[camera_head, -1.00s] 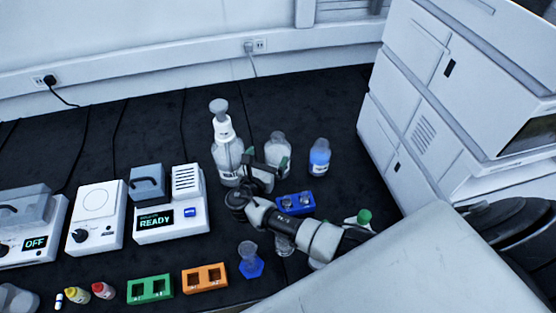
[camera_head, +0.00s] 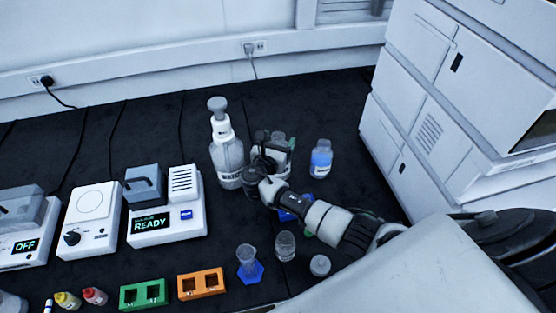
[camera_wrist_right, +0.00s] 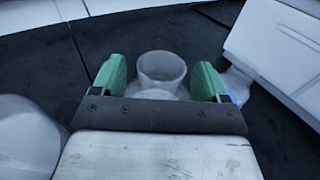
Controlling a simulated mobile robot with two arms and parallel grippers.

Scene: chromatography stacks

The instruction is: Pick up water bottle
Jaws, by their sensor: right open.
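A clear bottle with a greyish round top (camera_head: 278,136) stands on the black bench, partly hidden behind my right gripper (camera_head: 272,145). In the right wrist view the bottle's top (camera_wrist_right: 162,68) shows between the two green fingertips of my right gripper (camera_wrist_right: 160,80). The fingers are open, with a gap showing on each side of the bottle's top. Its lower body is hidden by the gripper. No label can be read on it, so I cannot tell its contents. My left gripper is not in view.
A tall pump bottle (camera_head: 226,155) stands close on the left, a blue-filled bottle (camera_head: 320,160) on the right. A large white instrument (camera_head: 425,130) bounds the right side. A blue rack (camera_head: 287,214) lies partly under my arm. A jar (camera_head: 285,246) stands in front.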

